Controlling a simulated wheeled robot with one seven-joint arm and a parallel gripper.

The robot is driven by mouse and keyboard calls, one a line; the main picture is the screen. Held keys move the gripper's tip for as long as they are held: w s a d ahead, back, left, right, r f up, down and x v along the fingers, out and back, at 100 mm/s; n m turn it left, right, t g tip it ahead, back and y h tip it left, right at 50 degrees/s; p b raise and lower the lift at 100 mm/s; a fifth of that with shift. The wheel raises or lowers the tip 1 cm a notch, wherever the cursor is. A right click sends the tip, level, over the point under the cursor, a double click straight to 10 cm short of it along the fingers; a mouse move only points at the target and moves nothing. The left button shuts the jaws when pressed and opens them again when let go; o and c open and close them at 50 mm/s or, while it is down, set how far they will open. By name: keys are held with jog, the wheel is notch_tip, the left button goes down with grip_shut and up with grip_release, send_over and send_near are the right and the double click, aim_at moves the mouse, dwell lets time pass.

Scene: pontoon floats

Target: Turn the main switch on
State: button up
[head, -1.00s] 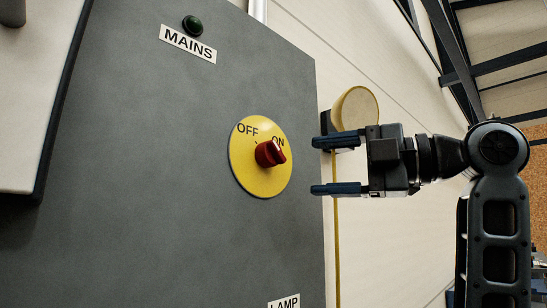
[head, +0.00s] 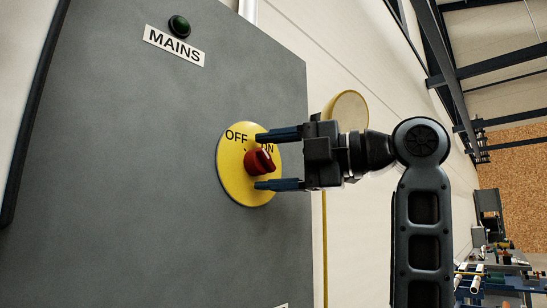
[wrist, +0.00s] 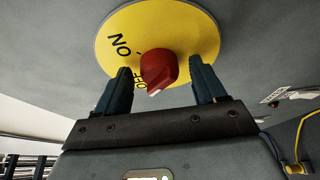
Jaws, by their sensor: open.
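The main switch is a red knob (head: 259,162) on a round yellow plate (head: 233,178) marked OFF and ON, on a grey cabinet front. My gripper (head: 258,161) is open, with one finger above and one below the knob in the head view. In the wrist view the red knob (wrist: 158,70) sits between the two spread fingers, with a gap on each side. A white mark shows on the knob's end; I cannot tell surely which label it points at. The upper finger partly covers the ON label in the head view.
A dark green lamp (head: 179,25) above the MAINS label (head: 174,46) looks unlit. The grey cabinet front (head: 130,200) is flat and clear around the plate. A round yellowish object (head: 347,108) is on the wall behind my gripper.

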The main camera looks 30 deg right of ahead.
jog(key=c, duration=1)
jog(key=shift+f, duration=0.1)
jog(key=shift+c, duration=0.2)
